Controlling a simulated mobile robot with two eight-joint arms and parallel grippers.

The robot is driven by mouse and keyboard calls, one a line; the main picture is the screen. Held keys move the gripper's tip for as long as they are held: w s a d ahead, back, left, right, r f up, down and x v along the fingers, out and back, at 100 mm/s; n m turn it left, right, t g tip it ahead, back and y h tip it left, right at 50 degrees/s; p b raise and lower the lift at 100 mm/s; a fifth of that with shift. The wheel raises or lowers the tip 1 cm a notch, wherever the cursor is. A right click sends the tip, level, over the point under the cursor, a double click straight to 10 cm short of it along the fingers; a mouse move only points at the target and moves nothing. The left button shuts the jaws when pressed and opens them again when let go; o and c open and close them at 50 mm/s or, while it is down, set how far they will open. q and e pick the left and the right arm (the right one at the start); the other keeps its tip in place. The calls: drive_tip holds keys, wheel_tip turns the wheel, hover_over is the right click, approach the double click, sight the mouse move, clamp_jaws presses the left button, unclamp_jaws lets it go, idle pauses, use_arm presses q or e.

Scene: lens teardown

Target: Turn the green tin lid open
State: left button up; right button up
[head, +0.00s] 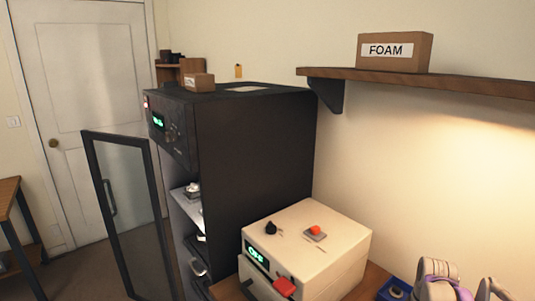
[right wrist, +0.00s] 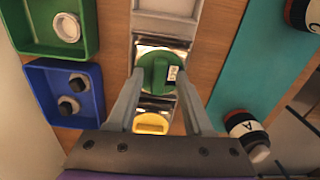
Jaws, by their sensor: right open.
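The green tin lid (right wrist: 153,75) is seen from above in the right wrist view, a round lid with a raised bar across it and a small white label at its right edge. It sits in a pale metal holder. My right gripper (right wrist: 159,77) is open, with one finger on each side of the green lid. I cannot tell whether the fingers touch it. The tin's body is mostly hidden below the lid. My left gripper is in neither view.
A yellow lid (right wrist: 151,123) sits close to the green one. A blue tray (right wrist: 45,93) with dark parts and a green tray (right wrist: 38,18) lie left; a teal mat (right wrist: 232,85) with canisters lies right. A dark cabinet (head: 255,150) has its glass door (head: 130,210) open beside a cream device (head: 335,245).

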drive_tip(key=shift+w+r+p, duration=0.1)
drive_tip(key=shift+r+p, duration=1.7)
drive_tip(key=shift+r, duration=1.6)
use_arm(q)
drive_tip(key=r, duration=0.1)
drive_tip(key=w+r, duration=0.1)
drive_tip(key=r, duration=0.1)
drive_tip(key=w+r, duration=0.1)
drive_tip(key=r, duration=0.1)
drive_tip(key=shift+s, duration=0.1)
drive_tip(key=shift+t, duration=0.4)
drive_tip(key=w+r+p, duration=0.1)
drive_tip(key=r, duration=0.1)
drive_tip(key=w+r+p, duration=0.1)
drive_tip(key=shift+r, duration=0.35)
use_arm(e)
wheel_tip(320, 180, up, 6)
drive_tip(key=shift+f, duration=0.1)
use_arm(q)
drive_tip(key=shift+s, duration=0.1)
